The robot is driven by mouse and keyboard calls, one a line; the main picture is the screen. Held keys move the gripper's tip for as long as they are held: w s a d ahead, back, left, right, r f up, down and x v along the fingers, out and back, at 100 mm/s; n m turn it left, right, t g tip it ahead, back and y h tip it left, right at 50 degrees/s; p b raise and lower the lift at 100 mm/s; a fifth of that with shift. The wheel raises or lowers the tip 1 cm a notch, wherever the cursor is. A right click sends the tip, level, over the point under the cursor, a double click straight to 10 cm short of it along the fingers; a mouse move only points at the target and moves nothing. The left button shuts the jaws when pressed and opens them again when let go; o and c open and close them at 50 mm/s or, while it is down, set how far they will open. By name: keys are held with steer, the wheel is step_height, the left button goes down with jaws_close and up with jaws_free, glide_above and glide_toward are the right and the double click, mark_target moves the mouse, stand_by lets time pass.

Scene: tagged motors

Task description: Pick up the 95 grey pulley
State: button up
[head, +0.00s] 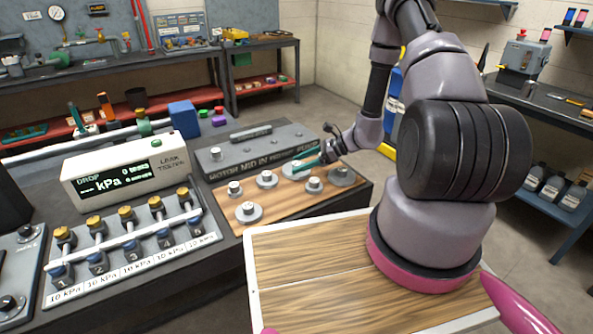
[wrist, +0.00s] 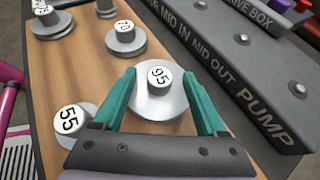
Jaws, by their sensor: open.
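The 95 grey pulley (wrist: 146,103), a wide flat disc with a raised hub marked 95, lies on the wooden board (wrist: 82,80) in the wrist view. My gripper (wrist: 158,73) is open, with its teal fingers on either side of the pulley. I cannot tell whether they touch it. The gripper (head: 307,159) is over the board's back right in the head view, and the pulley (head: 300,174) is partly hidden beneath it.
Grey pulleys marked 55 (wrist: 72,122) and 70 (wrist: 124,42) are close by, with others farther off. The raised dark block labelled PUMP (wrist: 262,100) runs along the right. The leak tester (head: 122,170) stands at left in the head view.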

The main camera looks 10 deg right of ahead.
jaws_close()
steer(key=shift+r, duration=0.1)
